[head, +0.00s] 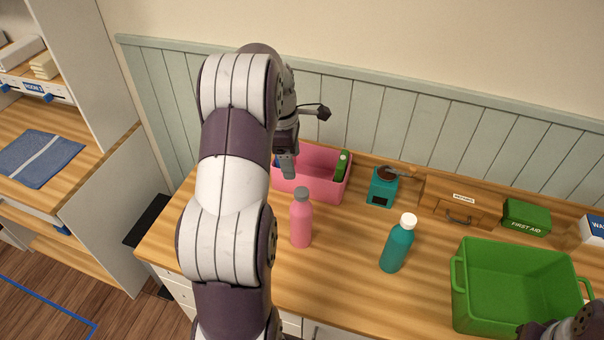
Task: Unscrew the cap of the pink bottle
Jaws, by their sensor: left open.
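The pink bottle (301,226) stands upright on the wooden counter. Its grey cap (302,194) is on top. My left arm reaches up from the lower edge and bends over at the back. My left gripper (289,172) points down above and behind the bottle, in front of the pink bin. It is open, and I see nothing held in it. It looks apart from the cap, though the depth between them is hard to judge. Part of my right arm shows at the lower right corner, and its gripper is not in view.
The pink bin (325,187) with a green item stands behind the bottle. A teal bottle (397,248) with a white cap stands to the right. Counter between the bottles is clear.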

